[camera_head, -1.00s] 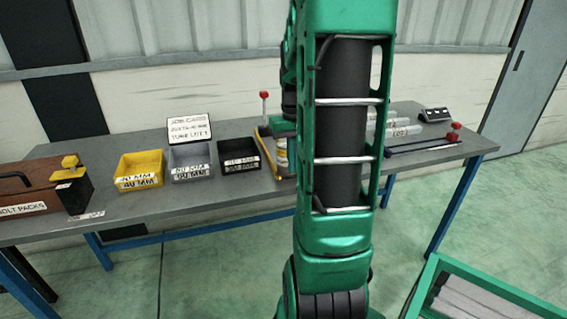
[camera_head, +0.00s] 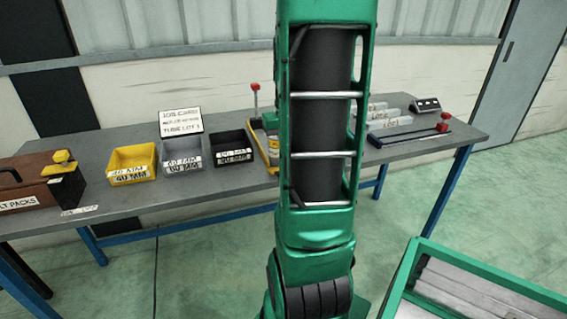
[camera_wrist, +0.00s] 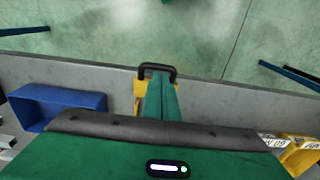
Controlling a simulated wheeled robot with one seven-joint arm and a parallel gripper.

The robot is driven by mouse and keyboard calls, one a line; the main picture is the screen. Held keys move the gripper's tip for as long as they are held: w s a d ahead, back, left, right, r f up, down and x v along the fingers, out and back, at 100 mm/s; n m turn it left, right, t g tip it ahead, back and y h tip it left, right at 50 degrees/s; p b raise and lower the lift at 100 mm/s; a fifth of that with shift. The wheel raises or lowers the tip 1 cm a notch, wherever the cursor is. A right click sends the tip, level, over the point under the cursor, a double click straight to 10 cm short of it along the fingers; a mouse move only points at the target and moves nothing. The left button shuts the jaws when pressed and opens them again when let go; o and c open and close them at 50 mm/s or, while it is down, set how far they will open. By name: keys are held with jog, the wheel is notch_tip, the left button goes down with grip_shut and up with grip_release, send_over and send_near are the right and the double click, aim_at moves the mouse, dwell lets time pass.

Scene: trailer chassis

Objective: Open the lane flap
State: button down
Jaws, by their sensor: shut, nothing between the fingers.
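I cannot pick out the lane flap for certain in either view. A yellow fixture (camera_head: 271,150) with a red-knobbed lever (camera_head: 255,90) stands on the bench, partly hidden behind my green arm. My gripper (camera_wrist: 158,78) shows in the wrist view as narrow green fingers, shut and empty, above the bench near its edge. A black loop (camera_wrist: 157,67) shows at the fingertips, and yellow parts (camera_wrist: 140,96) show beside and beneath them. I cannot tell whether the fingers touch them.
The grey bench (camera_head: 110,205) holds yellow (camera_head: 131,164), grey (camera_head: 181,156) and black (camera_head: 231,148) bins, a job card (camera_head: 180,121) and a brown case (camera_head: 30,180). A blue bin (camera_wrist: 55,103) lies left in the wrist view. A green-framed crate (camera_head: 470,285) stands lower right.

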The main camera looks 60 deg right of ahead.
notch_tip(320, 180, up, 12)
jog(key=shift+s+a, duration=0.2)
jog(key=shift+s, duration=0.05)
jog(key=shift+f, duration=0.1)
jog(key=s+a+f, duration=0.4)
jog(key=a, duration=0.5)
jog(key=s+a+f, duration=0.5)
jog(key=a, duration=0.5)
jog(key=shift+n, duration=0.4)
jog(key=shift+w, duration=0.1)
